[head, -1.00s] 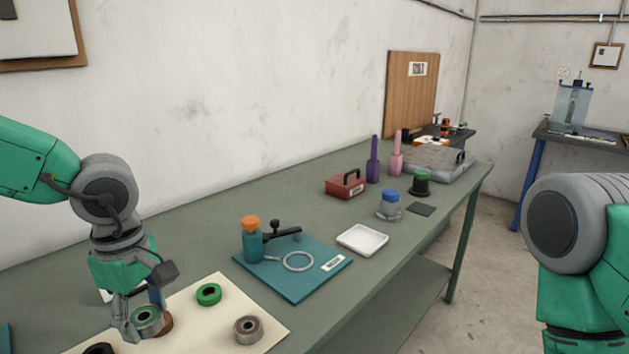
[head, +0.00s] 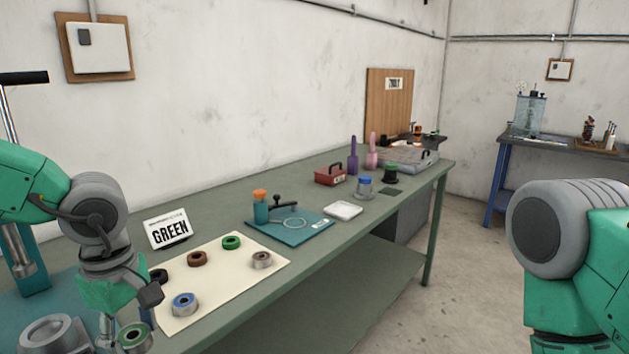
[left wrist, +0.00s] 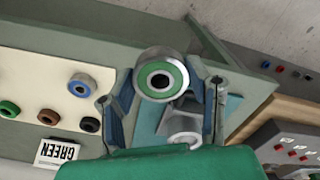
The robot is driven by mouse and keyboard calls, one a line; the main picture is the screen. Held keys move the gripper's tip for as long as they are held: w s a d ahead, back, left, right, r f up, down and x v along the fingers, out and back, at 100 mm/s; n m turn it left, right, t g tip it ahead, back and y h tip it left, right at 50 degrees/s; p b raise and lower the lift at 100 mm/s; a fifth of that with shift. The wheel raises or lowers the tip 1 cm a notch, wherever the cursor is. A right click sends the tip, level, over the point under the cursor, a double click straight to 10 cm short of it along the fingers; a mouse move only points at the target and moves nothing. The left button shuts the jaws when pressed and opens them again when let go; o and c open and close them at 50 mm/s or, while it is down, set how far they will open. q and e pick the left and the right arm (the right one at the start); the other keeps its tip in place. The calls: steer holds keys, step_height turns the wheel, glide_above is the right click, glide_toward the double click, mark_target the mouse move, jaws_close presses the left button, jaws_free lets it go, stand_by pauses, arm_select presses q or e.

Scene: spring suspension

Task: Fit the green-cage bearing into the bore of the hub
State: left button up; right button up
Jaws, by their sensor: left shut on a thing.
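The green-cage bearing (head: 136,338), a steel ring with a green band around a dark centre, is held in my left gripper (head: 121,336). In the left wrist view the bearing (left wrist: 148,89) sits between both fingers, its round face toward the camera. A grey round part that looks like the hub (head: 45,342) is at the lower left of the head view, left of the gripper and apart from the bearing. It is cut by the picture's edge. In the wrist view a pale round part (left wrist: 182,124) lies behind the bearing, partly hidden. My right gripper is out of view.
A cream mat (head: 215,290) holds a blue bearing (head: 184,304), a brown-faced bearing (head: 262,260) and green, brown and black rings. A GREEN sign (head: 168,230) stands behind it. A teal stand with a metal rod (head: 32,262) rises behind the hub.

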mark_target(145, 347)
arm_select(q)
steer(key=f+m, duration=0.3)
steer(key=f, duration=0.1)
steer(key=shift+w+d, duration=0.25)
steer(key=shift+w, duration=0.15)
steer(key=s+d+f+m, duration=0.3)
steer(key=f+m, duration=0.5)
steer(key=m, duration=0.4)
steer(key=shift+s+d+b, duration=0.15)
steer(key=shift+s+b, duration=0.2)
steer(key=shift+s, duration=0.4)
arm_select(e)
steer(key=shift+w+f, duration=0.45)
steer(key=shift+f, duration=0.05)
